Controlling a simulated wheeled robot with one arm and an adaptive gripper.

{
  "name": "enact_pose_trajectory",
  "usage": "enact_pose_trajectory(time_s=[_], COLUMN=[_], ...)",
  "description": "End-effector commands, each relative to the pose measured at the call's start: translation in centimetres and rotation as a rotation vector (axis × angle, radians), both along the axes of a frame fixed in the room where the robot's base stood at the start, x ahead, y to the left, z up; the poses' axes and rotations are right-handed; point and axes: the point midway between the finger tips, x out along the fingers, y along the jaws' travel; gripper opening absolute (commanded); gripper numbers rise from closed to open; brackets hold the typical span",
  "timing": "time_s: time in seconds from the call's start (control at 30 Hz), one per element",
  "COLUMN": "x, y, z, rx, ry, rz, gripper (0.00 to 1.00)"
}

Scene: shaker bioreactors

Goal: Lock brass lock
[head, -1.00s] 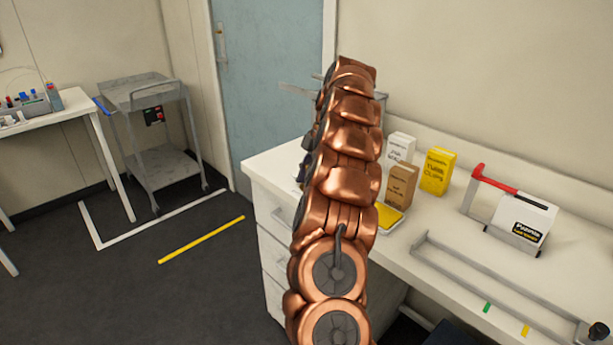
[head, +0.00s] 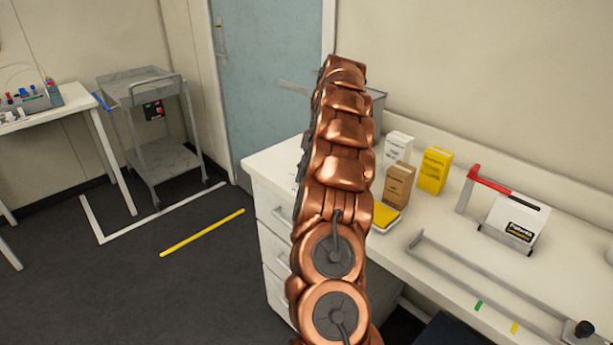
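I cannot make out a brass lock in the head view. My copper-coloured arm rises through the middle of the picture and covers part of the counter and the door side. My gripper is not in view; the far end of the arm hides whatever lies behind it.
A white counter (head: 268,161) with drawers runs along the right, carrying a white box, a brown box (head: 399,184), a yellow box (head: 434,170), a red-handled device (head: 512,218) and a metal rail (head: 470,268). Left are a blue-grey door (head: 262,75), a grey cart (head: 165,160) and open dark floor.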

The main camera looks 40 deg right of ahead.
Motion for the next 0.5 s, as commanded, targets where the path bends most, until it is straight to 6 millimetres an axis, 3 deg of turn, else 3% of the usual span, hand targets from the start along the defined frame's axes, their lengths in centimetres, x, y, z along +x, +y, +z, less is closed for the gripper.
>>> enact_pose_trajectory(time_s=[0.1, 0.13, 0.4, 0.5], x=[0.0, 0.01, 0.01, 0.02], y=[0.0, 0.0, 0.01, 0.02], z=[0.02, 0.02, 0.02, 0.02], rx=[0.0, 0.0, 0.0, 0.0], ry=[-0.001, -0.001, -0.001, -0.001], rz=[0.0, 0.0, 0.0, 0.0], gripper=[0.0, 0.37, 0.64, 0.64])
